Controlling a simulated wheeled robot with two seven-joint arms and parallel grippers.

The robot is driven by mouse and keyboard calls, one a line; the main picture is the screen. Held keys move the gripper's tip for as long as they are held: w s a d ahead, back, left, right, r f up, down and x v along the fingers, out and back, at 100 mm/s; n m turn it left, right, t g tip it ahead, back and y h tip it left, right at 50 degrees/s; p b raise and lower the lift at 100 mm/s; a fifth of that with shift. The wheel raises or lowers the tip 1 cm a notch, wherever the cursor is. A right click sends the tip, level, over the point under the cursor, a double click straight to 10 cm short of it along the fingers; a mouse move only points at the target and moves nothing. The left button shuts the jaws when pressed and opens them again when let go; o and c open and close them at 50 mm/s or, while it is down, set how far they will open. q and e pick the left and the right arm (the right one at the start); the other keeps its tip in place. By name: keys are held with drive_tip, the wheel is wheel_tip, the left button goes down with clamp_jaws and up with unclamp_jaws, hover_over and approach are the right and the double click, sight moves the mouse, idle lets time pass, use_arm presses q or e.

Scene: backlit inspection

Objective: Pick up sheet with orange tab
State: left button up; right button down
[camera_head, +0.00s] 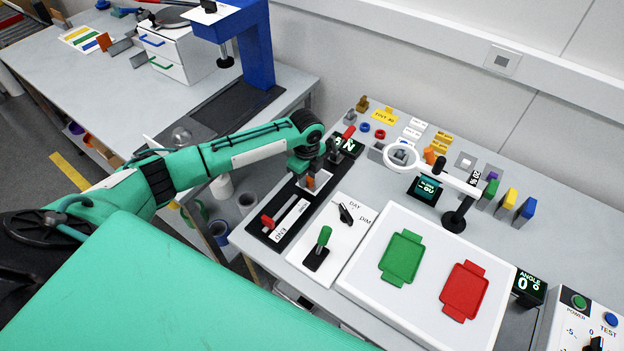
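My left gripper (314,172) reaches in from the left and points down over the far end of a black panel on the right-hand table. A small orange piece (310,182), possibly the orange tab, shows right at its fingertips. A pale, flat patch (322,180) lies around it, possibly the sheet; its outline is partly hidden by the gripper. I cannot tell whether the fingers are open or closed on the orange piece. My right gripper is not in view.
A white board (375,305) with green (402,257) and red (464,291) plates lies to the right. A ring magnifier (402,157) on a stand (454,220), displays and small coloured parts stand behind it. A red-knobbed lever (268,221) and green-handled lever (323,238) stand nearer.

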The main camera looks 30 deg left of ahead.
use_arm(q)
clamp_jaws()
drive_tip(key=shift+r, duration=0.15)
drive_tip(key=shift+r+b, duration=0.3)
drive_tip(key=shift+r, duration=0.3)
wheel_tip(320, 180, up, 6)
drive_tip(key=shift+w+f+b, duration=0.1)
drive_tip(key=shift+f+b, duration=0.05)
drive_tip(key=shift+b, duration=0.8)
drive_tip(key=d+b, duration=0.1)
drive_tip(key=d, duration=0.4)
drive_tip(key=s+d+b, duration=0.1)
drive_tip(key=d, duration=0.5)
drive_tip(key=s+d+b, duration=0.1)
drive_tip(key=d+b, duration=0.1)
drive_tip(key=d, duration=0.3)
drive_tip(key=shift+s+d+f, duration=0.15)
drive_tip(key=shift+s+d, duration=0.15)
drive_tip(key=shift+d, duration=0.65)
